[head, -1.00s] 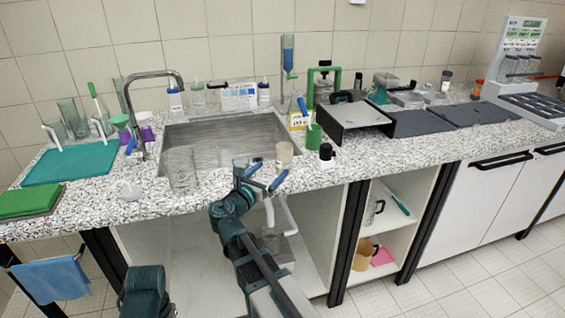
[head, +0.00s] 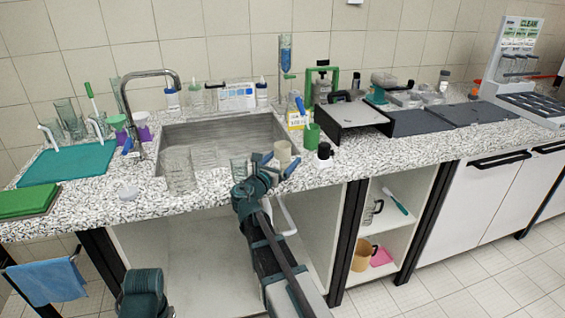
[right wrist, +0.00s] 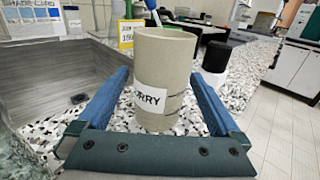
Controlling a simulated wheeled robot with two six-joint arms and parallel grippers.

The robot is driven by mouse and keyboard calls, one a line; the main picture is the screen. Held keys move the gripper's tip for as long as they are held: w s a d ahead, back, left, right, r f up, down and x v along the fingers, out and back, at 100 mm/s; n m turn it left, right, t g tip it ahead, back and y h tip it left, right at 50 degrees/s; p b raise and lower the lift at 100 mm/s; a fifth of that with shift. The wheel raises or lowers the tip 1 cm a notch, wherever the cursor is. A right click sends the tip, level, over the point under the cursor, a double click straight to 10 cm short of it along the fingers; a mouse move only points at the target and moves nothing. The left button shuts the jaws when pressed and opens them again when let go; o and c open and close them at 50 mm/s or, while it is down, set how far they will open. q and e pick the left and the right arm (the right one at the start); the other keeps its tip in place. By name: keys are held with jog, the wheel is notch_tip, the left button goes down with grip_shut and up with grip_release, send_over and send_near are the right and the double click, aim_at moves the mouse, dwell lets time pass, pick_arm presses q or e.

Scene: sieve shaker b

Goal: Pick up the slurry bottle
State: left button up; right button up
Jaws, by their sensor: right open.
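The slurry bottle (head: 283,149) is a beige cylinder standing upright at the front right of the sink. In the right wrist view the bottle (right wrist: 163,60) has a white label of which "RRY" shows. My right gripper (head: 277,165) is open, with its blue fingers pointing at the bottle. In the right wrist view one finger of the gripper (right wrist: 163,88) lies on each side of the bottle's lower part, with a gap visible at the left. Whether the right finger touches cannot be told.
A black-capped bottle (head: 324,155) stands close to the right; it also shows in the right wrist view (right wrist: 217,57). A clear glass (head: 238,168) stands just left of my right gripper. The sink (head: 215,137) lies behind, with a larger beaker (head: 180,172) at its left front.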

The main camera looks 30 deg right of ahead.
grip_shut()
dwell(0.5)
pick_arm(q)
jog(key=shift+r+p, duration=0.35)
pick_arm(e)
jog(key=shift+r, duration=0.3)
